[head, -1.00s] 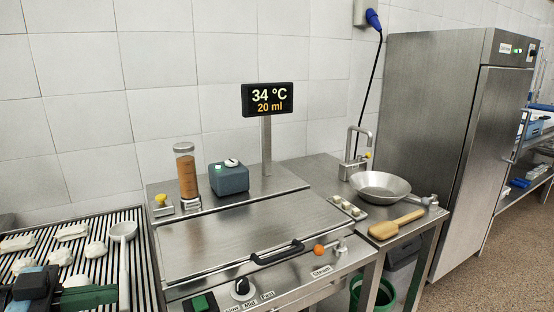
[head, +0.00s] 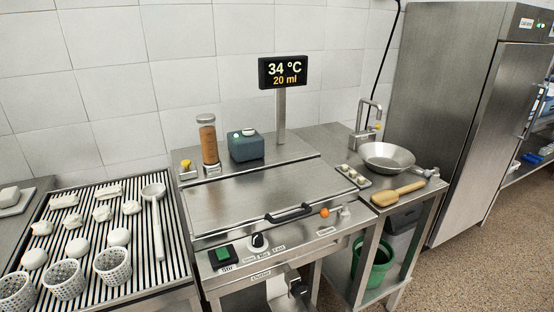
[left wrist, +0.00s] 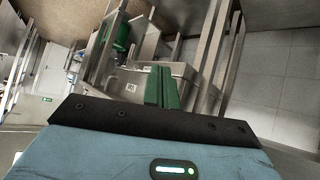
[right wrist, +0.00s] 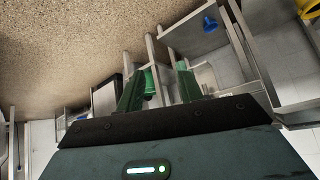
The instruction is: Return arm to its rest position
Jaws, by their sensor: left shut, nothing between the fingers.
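In the left wrist view my left gripper (left wrist: 165,88) has its green fingers pressed together with nothing between them. In the right wrist view my right gripper (right wrist: 160,90) has its green fingers apart, with only background seen through the gap. Neither gripper nor arm shows in the head view. The ribbed rack (head: 180,240) at left holds several white lumps, a long-handled ladle (head: 157,225) and white perforated baskets (head: 113,266) along its front.
A steel machine (head: 250,195) with a black lid handle (head: 288,213) stands mid-view, under a display (head: 283,71). To its right are a metal bowl (head: 387,157), a wooden paddle (head: 398,193) and a tall steel cabinet (head: 465,110). A green bin (head: 374,262) sits below.

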